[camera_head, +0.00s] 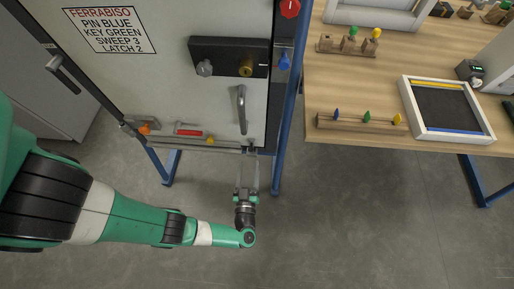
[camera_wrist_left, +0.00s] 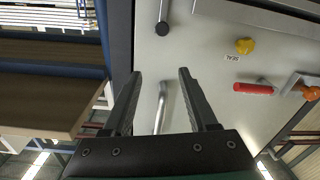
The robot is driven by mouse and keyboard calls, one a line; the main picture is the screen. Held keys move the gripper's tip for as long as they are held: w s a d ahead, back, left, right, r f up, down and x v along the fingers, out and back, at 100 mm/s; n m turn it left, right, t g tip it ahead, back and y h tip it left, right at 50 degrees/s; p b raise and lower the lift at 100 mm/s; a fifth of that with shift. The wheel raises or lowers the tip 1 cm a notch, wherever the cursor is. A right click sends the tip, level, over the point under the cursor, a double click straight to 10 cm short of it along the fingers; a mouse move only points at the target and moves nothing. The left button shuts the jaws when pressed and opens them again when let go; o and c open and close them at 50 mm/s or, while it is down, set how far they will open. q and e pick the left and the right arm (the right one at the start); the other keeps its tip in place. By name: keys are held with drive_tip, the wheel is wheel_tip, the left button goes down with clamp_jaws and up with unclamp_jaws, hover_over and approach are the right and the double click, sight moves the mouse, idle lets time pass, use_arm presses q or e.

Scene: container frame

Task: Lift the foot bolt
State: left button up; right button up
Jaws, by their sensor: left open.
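The grey door (camera_head: 160,80) of the cabinet fills the upper left of the head view. A bent silver rod, which looks like the foot bolt (camera_wrist_left: 160,105), stands at the door's lower edge. In the left wrist view it shows between the two dark fingers of my left gripper (camera_wrist_left: 156,85). The fingers are apart, one on each side of the rod in that view; contact cannot be told. In the head view my left gripper (camera_head: 247,165) is just below the door's bottom edge, and the bolt is hard to make out there. My right gripper is not in view.
The door handle (camera_head: 241,108) is above the gripper. A red-handled lever (camera_head: 188,131), a yellow knob (camera_head: 210,140) and an orange knob (camera_head: 145,129) lie to its left. A blue frame post (camera_head: 284,130) stands close right. A wooden bench (camera_head: 345,90) with small parts is farther right.

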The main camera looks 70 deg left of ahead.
use_arm(q)
drive_tip(key=b, duration=0.2)
approach(251, 151)
drive_tip(key=s, duration=0.1)
drive_tip(key=shift+t, duration=0.3)
drive_tip(key=b+x, duration=0.1)
drive_tip(key=x, duration=0.6)
drive_tip(key=b+x, duration=0.1)
drive_tip(key=x, duration=0.2)
drive_tip(key=shift+w+a+f+b, duration=0.15)
drive_tip(key=shift+w+f+b, duration=0.1)
drive_tip(key=shift+w+b, duration=0.1)
drive_tip(key=shift+w+a+r+m, duration=0.1)
drive_tip(key=shift+w+a+m, duration=0.2)
drive_tip(key=shift+a, duration=0.15)
clamp_jaws()
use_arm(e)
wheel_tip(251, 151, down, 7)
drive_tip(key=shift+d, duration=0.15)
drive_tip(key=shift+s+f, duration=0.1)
